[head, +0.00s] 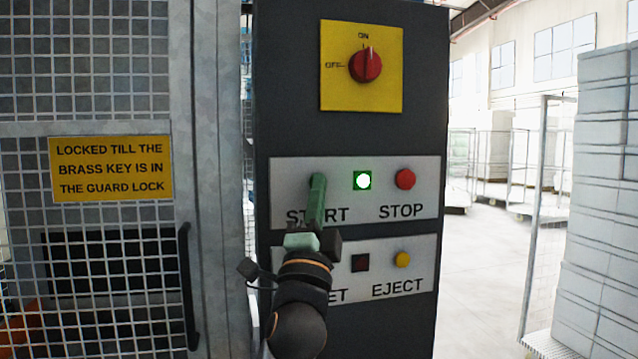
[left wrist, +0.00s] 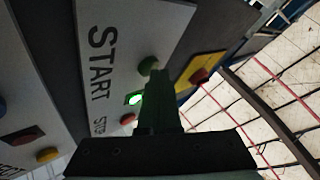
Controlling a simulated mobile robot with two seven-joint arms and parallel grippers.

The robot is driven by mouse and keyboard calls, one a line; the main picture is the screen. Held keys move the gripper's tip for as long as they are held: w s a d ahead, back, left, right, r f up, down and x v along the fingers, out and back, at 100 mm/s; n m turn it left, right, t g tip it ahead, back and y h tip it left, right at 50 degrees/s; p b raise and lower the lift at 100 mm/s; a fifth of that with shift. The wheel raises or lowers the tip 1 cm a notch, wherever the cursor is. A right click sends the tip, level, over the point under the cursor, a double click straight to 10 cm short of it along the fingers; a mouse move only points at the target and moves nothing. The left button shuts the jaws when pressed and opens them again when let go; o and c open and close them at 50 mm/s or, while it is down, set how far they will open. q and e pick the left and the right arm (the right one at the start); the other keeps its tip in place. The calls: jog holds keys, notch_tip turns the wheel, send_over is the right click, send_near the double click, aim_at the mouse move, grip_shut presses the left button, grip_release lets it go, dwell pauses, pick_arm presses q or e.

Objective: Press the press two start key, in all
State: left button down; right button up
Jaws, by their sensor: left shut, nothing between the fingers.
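The start key is a green round button (left wrist: 147,65) above the word START in the left wrist view. In the head view it is hidden behind my left gripper (head: 317,182), whose green fingers are shut and empty. In the left wrist view the gripper's fingertips (left wrist: 157,76) are right by the button; I cannot tell whether they touch it. The start plate (head: 284,182) also carries a lit green lamp (head: 363,180) and a red STOP button (head: 405,179). My right gripper is not in view.
Above is a yellow plate (head: 335,90) with a red rotary switch (head: 366,64) turned to ON. Below are a yellow EJECT button (head: 402,259) and a dark lamp (head: 360,262). A mesh guard door (head: 90,230) with a black handle (head: 187,285) stands left. Stacked pale blocks (head: 605,200) stand right.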

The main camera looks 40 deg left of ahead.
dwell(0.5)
pick_arm(q)
jog(key=shift+s+d, duration=0.45)
jog(key=shift+d, duration=0.1)
jog(key=s+d+p, duration=0.1)
jog(key=s+d, duration=0.2)
jog(key=shift+s+d, duration=0.15)
jog(key=shift+d, duration=0.25)
dwell(0.9)
